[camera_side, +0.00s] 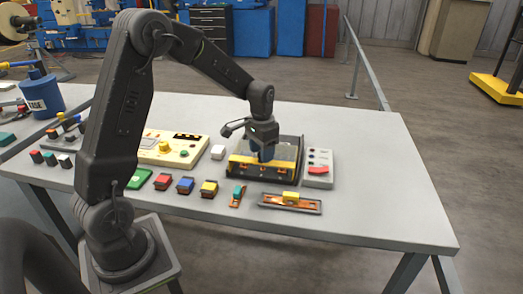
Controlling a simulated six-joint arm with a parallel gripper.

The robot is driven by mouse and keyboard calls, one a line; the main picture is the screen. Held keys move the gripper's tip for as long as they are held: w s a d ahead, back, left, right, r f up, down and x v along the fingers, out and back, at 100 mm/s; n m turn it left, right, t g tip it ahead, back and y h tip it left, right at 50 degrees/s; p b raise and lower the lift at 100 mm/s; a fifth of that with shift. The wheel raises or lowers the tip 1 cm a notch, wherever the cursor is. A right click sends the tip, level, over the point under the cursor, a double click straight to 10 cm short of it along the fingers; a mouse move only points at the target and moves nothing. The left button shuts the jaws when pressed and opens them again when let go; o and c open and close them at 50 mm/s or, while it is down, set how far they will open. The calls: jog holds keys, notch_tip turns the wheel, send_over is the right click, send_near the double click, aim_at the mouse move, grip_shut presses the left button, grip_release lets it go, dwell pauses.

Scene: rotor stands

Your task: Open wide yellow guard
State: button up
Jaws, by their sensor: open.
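A wide yellow guard (245,161) lies along the front of a dark open-topped box (298,160) on the grey table. Its panel behind the yellow bar looks dark or see-through. My gripper (265,156) points down over the middle of the guard, open. The fingertips are small and dark here, and I cannot tell whether they touch the guard. A bluish part shows at the fingertips. My gripper hides part of the guard and the box's inside.
A grey panel with a red switch (318,170) stands right of the box. A white cube (218,152) and cream console (165,150) are to the left. Several coloured blocks and a yellow slider (290,197) line the front. The table's right end is clear.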

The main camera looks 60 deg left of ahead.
grip_shut()
dwell(0.5)
